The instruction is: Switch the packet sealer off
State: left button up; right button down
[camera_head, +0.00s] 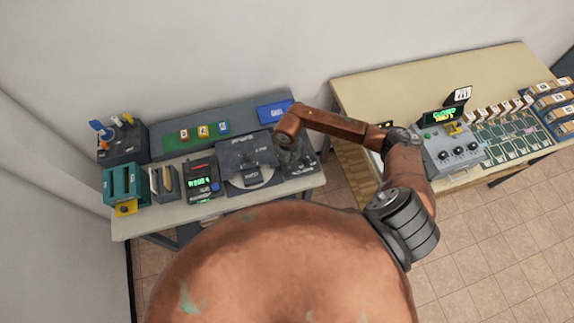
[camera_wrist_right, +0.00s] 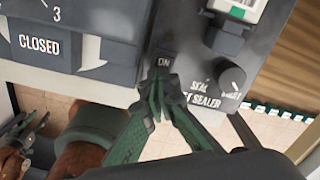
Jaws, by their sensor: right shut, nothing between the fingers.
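The packet sealer (camera_wrist_right: 205,68) is a dark grey unit with a knob (camera_wrist_right: 232,80) and white lettering in the right wrist view. A small plate on it reads "ON" (camera_wrist_right: 164,62). In the head view the sealer (camera_head: 307,164) is at the right end of the left table, partly hidden by my arm. My right gripper (camera_wrist_right: 162,88) is shut and empty, its fingertips right at the area just below the "ON" plate; they hide what is under them, and contact cannot be told. It also shows in the head view (camera_head: 288,160). My left gripper (camera_wrist_right: 22,132) seems to show at the wrist view's left edge.
Left of the sealer is a dark unit (camera_head: 238,150) with a round plate; its "CLOSED" sign (camera_wrist_right: 40,44) is near my fingers. A scale-like device (camera_head: 201,180) and bins (camera_head: 124,182) stand further left. A second table (camera_head: 400,82) with a control box (camera_head: 450,150) is right.

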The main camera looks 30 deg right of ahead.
jog(key=shift+r+p, duration=2.15)
jog(key=shift+r, duration=1.4)
jog(key=shift+a, duration=0.1)
